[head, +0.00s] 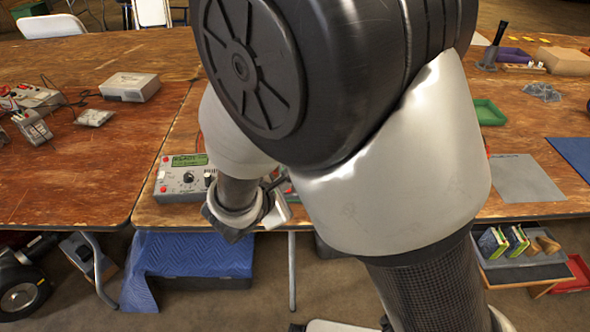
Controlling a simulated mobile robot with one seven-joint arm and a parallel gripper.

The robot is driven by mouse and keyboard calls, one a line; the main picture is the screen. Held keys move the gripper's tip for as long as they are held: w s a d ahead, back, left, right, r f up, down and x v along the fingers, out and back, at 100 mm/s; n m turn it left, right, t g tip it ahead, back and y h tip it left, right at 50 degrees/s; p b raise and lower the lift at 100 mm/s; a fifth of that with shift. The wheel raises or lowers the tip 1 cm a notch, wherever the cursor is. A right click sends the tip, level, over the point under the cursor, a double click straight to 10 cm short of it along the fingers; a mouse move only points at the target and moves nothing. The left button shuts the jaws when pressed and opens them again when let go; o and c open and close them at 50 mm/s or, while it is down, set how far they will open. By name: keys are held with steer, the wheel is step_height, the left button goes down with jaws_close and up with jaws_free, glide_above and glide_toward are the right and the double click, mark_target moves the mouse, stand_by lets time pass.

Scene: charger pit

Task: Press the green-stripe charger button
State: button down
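A grey charger box (183,179) with a lit green display, a black knob and red parts stands near the front edge of the wooden table, left of my arm. The display seems to read "READY". A green stripe or its button cannot be made out. My gripper (279,197) is low in front of the table edge, right of this charger and apart from it in the picture. Its fingers are mostly hidden by my wrist and arm, so I cannot tell whether it is open or shut. My arm covers the table's middle, where a bit of another device may show.
A left table (60,190) holds a white box (130,86), meters and cables. On the right lie a grey mat (526,178), a green tray (488,112) and a cardboard box (563,61). Below are a blue-draped box (195,254) and a shelf with books (493,242).

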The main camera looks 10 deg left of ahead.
steer(key=shift+f, duration=0.2)
stand_by(0.4)
steer(key=shift+w+f+b, duration=0.1)
steer(key=shift+f+b, duration=0.1)
steer(key=shift+b, duration=0.5)
steer(key=shift+f+b, duration=0.4)
steer(key=shift+b, duration=0.1)
stand_by(0.6)
steer(key=shift+r+p, duration=0.4)
steer(key=shift+r, duration=0.35)
steer(key=r+p, duration=0.1)
steer(key=r, duration=0.1)
steer(key=s+r+p, duration=0.1)
steer(key=r+p, duration=0.1)
steer(key=r, duration=0.1)
steer(key=shift+d, duration=0.1)
stand_by(0.7)
